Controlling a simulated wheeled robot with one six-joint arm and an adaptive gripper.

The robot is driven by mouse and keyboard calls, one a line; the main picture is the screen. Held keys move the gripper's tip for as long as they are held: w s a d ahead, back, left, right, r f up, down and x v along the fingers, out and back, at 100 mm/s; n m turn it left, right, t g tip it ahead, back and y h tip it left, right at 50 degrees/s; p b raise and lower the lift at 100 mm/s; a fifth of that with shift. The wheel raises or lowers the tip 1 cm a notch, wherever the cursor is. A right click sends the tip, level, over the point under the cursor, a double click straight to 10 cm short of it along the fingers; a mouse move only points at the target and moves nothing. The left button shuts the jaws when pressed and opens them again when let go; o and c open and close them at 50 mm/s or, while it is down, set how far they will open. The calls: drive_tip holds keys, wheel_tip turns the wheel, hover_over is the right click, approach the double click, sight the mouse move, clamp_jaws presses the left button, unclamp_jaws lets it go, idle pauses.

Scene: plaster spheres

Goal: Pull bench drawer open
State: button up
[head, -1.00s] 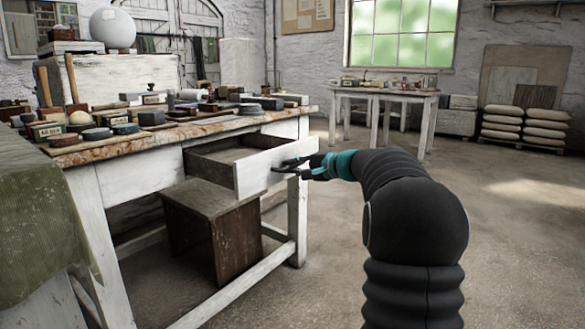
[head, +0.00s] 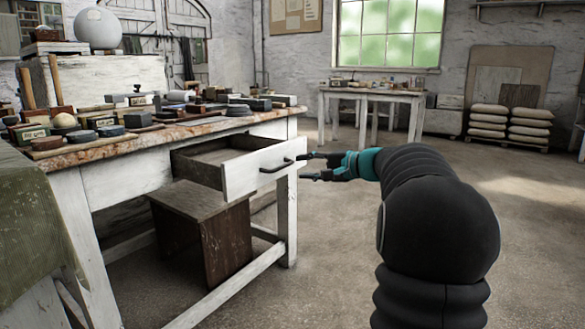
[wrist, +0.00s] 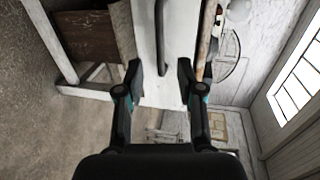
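The white bench drawer (head: 240,172) stands pulled out from the front of the workbench (head: 110,188), its empty inside showing. Its dark bar handle (head: 276,166) is on the front face.
A brown wooden stool (head: 200,225) stands under the drawer. Tins and tools crowd the bench top. A second table (head: 372,95) and stacked sacks (head: 510,125) stand at the back. The floor on the right is clear.

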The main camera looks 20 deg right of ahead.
drive_tip(key=shift+v, duration=1.75)
wheel_tip(320, 180, down, 8)
drive_tip(key=s+g+h, duration=0.2)
drive_tip(key=g, duration=0.1)
drive_tip(key=s+a+f+g+h+p, duration=0.1)
drive_tip(key=s+a+f+g, duration=0.2)
drive_tip(key=s+a+f, duration=0.4)
drive_tip(key=s+a+r+n+h+p, duration=0.1)
drive_tip(key=s+a+n, duration=0.3)
drive_tip(key=s, duration=0.4)
drive_tip(key=s+a+r+n+g+h+p, duration=0.1)
drive_tip(key=s+a+r+n+h+p, duration=0.1)
drive_tip(key=s+a, duration=0.4)
drive_tip(key=s+a+r+n+h+p, duration=0.2)
drive_tip(key=s+a+n+p, duration=0.3)
drive_tip(key=s, duration=0.6)
drive_tip(key=shift+a+r+n+g, duration=0.25)
drive_tip(key=shift+r+n+g, duration=0.05)
drive_tip(key=shift+r+g, duration=0.1)
